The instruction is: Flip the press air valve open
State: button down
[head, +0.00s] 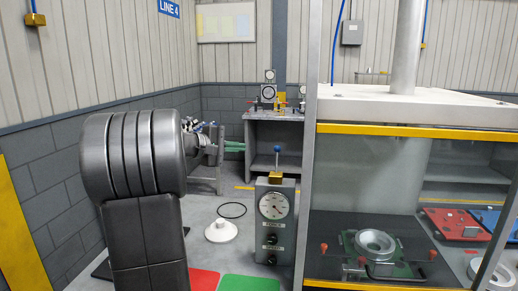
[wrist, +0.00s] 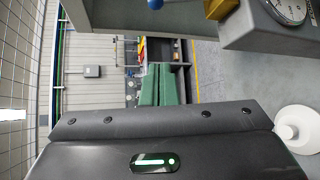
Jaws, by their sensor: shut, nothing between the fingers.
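A grey gauge box (head: 272,220) stands right of centre in the head view, left of the press frame. On its top sits a yellow valve block (head: 284,181) with an upright lever ending in a blue knob (head: 277,149). In the wrist view, which is turned sideways, the blue knob (wrist: 155,4) and yellow block (wrist: 220,8) show at the top edge. My gripper (head: 240,147) is shut and empty, its green fingers left of the knob and apart from it. The green fingers also show in the wrist view (wrist: 158,75).
The glass-sided press (head: 410,110) with a yellow bar fills the right, with a green fixture (head: 370,245) inside. A grey bench (head: 262,135) with gauges stands behind. A white round piece (head: 222,231) and a black ring (head: 232,211) lie on the floor. Red and green mats lie in front.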

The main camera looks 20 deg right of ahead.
aim_at(277, 159)
jog(key=d+p, duration=0.1)
jog(key=d, duration=0.2)
jog(key=s+d+p, duration=0.1)
jog(key=d, duration=0.2)
jog(key=d+f+p, duration=0.1)
jog(key=d, duration=0.2)
jog(key=shift+s+f, duration=0.1)
jog(key=shift+s, duration=0.2)
jog(key=shift+s+f+b, duration=0.1)
jog(key=shift+f+b, duration=0.05)
jog(key=shift+b, duration=0.75)
jog(key=shift+a, duration=0.1)
